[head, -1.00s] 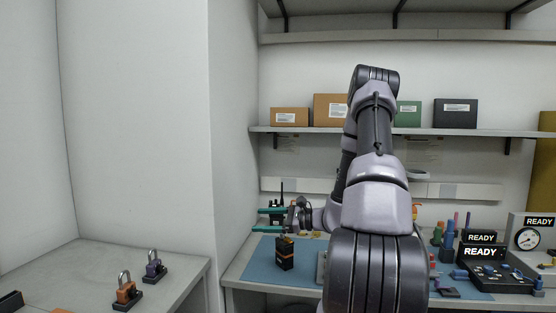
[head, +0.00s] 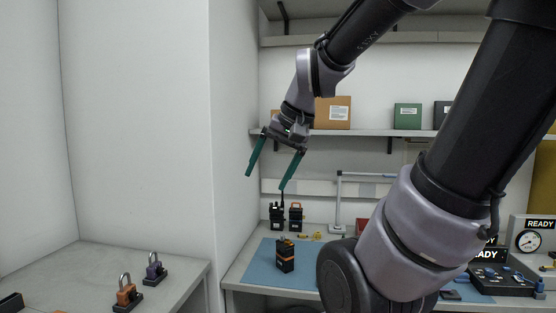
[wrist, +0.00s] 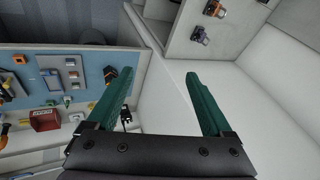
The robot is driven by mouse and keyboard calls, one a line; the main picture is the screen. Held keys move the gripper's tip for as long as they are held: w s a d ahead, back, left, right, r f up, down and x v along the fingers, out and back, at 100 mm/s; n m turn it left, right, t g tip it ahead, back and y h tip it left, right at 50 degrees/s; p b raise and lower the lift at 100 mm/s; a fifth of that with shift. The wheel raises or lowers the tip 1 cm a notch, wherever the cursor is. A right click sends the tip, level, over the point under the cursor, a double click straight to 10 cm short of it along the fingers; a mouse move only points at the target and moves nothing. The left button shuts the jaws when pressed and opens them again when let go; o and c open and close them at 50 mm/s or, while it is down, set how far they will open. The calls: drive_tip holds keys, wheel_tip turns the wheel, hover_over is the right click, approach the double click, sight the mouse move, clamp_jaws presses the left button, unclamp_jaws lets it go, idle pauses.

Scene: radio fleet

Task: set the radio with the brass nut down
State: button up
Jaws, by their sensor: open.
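My gripper (head: 266,182) is raised above the back left of the bench, its two green fingers spread and pointing down. In the wrist view the gripper (wrist: 160,73) is open with nothing between the fingers. A black radio with orange parts (head: 285,255) stands upright on the blue mat. A black radio with a tall antenna (head: 277,214) and a second dark radio with an orange top (head: 296,214) stand side by side behind the mat, below the gripper. I cannot tell which radio bears the brass nut.
The blue mat (head: 256,272) has bare room around the front radio. A shelf (head: 375,133) with boxes runs behind the gripper. Two padlocks, one orange (head: 127,293) and one purple (head: 155,270), stand on the left counter. My arm hides much of the right bench.

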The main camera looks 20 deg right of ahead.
drive_tip(key=shift+s+d+r+n+t+h, duration=0.3)
drive_tip(key=shift+s+r+t, duration=0.2)
drive_tip(key=shift+r, duration=0.25)
drive_tip(key=shift+s+d+r+n+t+h, duration=0.1)
drive_tip(key=shift+s+d+r+t+h, duration=0.1)
drive_tip(key=shift+s+d+r+t, duration=0.4)
drive_tip(key=shift+w+a+r, duration=0.1)
drive_tip(key=shift+a+r, duration=0.05)
drive_tip(key=shift+a, duration=0.1)
